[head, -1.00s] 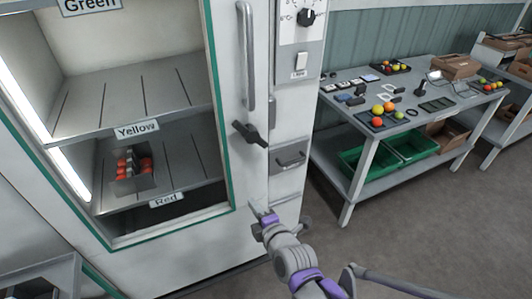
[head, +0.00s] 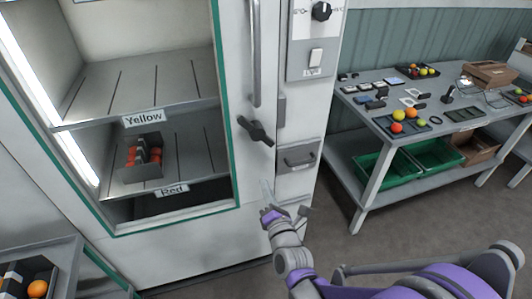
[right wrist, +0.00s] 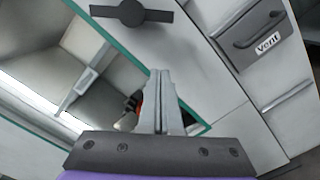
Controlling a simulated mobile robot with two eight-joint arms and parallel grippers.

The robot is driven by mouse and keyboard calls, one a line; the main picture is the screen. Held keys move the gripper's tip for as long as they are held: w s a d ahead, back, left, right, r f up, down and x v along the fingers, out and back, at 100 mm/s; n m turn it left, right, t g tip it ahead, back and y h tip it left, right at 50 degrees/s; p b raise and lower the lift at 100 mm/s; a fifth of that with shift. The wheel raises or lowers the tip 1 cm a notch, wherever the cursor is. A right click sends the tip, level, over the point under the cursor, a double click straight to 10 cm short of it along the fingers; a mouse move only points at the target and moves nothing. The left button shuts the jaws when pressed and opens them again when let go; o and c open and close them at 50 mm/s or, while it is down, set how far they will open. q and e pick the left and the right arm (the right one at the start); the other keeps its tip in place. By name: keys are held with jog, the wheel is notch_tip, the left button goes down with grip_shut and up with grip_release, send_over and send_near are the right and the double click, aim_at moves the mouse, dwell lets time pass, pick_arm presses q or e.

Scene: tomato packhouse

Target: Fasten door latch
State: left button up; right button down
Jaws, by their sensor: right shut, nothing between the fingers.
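The door latch (head: 256,131) is a dark turning handle with a round hub on the white door frame, below the long vertical door handle (head: 255,52). Its bar slants down to the right in the head view. It also shows at the top of the right wrist view (right wrist: 131,12). The cabinet door (head: 228,120) has a green-edged window and looks closed, though I cannot tell if it is latched. My right gripper (head: 266,187) is shut and empty, below the latch and apart from it. Its fingers (right wrist: 160,75) point toward the door. My left gripper is not in view.
A vent pull (head: 299,158) and a switch panel (head: 315,55) sit right of the latch. Shelves behind the window hold a box of red tomatoes (head: 140,158). A worktable (head: 350,103) with green crates (head: 388,168) stands at right. The floor between is clear.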

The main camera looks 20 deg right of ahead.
aim_at(257, 132)
jog(key=w+d+r+p, duration=0.3)
jog(key=w, duration=0.8)
